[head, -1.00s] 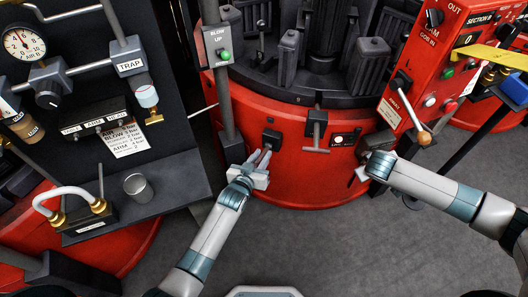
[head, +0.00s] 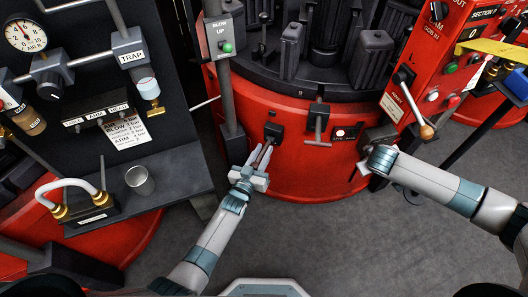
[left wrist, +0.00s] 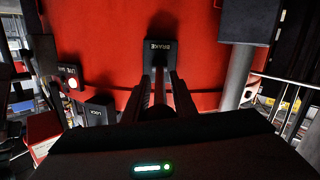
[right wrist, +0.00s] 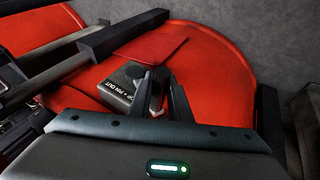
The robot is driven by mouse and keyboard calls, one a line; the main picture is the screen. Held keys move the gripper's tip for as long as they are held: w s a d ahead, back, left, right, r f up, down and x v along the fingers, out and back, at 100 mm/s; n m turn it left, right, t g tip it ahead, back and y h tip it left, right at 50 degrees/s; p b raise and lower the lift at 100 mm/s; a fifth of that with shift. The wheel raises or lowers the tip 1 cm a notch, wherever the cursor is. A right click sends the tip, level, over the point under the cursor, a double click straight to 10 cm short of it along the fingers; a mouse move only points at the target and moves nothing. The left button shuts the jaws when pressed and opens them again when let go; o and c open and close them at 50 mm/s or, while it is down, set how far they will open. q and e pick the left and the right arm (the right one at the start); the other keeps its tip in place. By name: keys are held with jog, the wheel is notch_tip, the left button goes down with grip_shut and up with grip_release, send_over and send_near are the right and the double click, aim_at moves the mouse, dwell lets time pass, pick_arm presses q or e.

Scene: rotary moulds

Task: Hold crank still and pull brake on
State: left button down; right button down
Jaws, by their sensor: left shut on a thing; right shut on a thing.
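The black brake block (head: 273,132) is on the front of the red drum, and its BRAKE label shows in the left wrist view (left wrist: 163,52). A thin brake handle (head: 265,155) sticks out from the block. My left gripper (head: 264,162) is shut on that handle, a short way from the block. My right gripper (head: 366,170) is shut on the crank, beside a dark block (head: 378,137) at the drum's right side. In the right wrist view its fingers (right wrist: 160,85) close around a dark grip close to the labelled block (right wrist: 118,88). The crank is mostly hidden.
A T-shaped lever (head: 319,122) and a lit lamp (head: 340,133) are between my grippers. A post (head: 228,95) stands left of the brake. A wood-knobbed lever (head: 424,128) hangs from the red panel. A shelf holds a metal cup (head: 139,181). Grey floor is clear in front.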

pick_arm(q)
jog(key=c, duration=1.8)
grip_release()
jog(key=shift+f, duration=0.2)
pick_arm(e)
jog(key=shift+s+f, duration=0.1)
pick_arm(q)
jog(key=shift+s, duration=0.1)
jog(key=v, duration=1.2)
pick_arm(e)
jog(key=c, duration=1.6)
grip_release()
jog(key=shift+o, duration=0.2)
jog(key=v, duration=1.7)
jog(key=shift+r, duration=0.2)
